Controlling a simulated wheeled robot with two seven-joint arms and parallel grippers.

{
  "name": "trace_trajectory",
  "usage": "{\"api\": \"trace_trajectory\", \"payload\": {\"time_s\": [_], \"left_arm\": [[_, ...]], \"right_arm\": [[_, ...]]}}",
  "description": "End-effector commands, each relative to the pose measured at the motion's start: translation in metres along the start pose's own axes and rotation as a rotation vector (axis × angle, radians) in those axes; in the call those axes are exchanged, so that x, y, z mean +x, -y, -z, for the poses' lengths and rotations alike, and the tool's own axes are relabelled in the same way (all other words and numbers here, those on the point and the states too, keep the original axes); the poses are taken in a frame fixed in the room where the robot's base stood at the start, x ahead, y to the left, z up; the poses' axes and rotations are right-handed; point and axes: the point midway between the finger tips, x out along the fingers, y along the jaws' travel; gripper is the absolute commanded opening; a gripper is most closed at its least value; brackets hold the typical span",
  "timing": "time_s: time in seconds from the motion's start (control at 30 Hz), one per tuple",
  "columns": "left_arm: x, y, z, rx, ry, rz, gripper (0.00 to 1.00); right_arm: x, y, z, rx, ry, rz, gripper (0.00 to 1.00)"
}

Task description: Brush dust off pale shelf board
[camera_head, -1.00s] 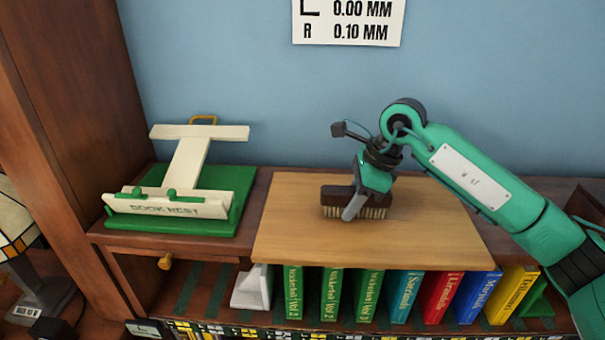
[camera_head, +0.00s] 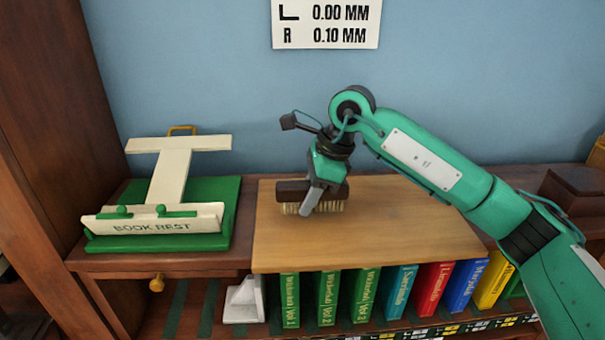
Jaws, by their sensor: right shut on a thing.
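The pale shelf board (camera_head: 400,235) lies flat on top of the dark wood bookcase. My right gripper (camera_head: 313,200) is shut on a brush (camera_head: 334,189) with a dark back and light bristles. The brush is at the left part of the board, bristles down, and seems to touch the board; the exact contact is hard to tell. No dust can be made out on the board at this size. My left gripper is not in view.
A cream and green book rest (camera_head: 150,226) stands left of the board. Below the board's front edge are several upright books (camera_head: 434,290) and a white bookend (camera_head: 244,300). A dark box (camera_head: 572,190) sits at the right. A sign (camera_head: 326,23) hangs on the blue wall.

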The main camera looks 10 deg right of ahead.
Motion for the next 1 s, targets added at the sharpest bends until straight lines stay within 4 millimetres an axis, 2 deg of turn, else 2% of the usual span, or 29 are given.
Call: {"api": "trace_trajectory", "payload": {"time_s": [0.57, 1.0], "left_arm": [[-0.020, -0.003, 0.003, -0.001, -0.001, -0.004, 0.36], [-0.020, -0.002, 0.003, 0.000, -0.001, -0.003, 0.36]], "right_arm": [[-0.052, -0.004, -0.012, 0.004, 0.001, 0.003, 0.09], [-0.056, -0.005, -0.013, 0.004, 0.001, 0.002, 0.09]]}}
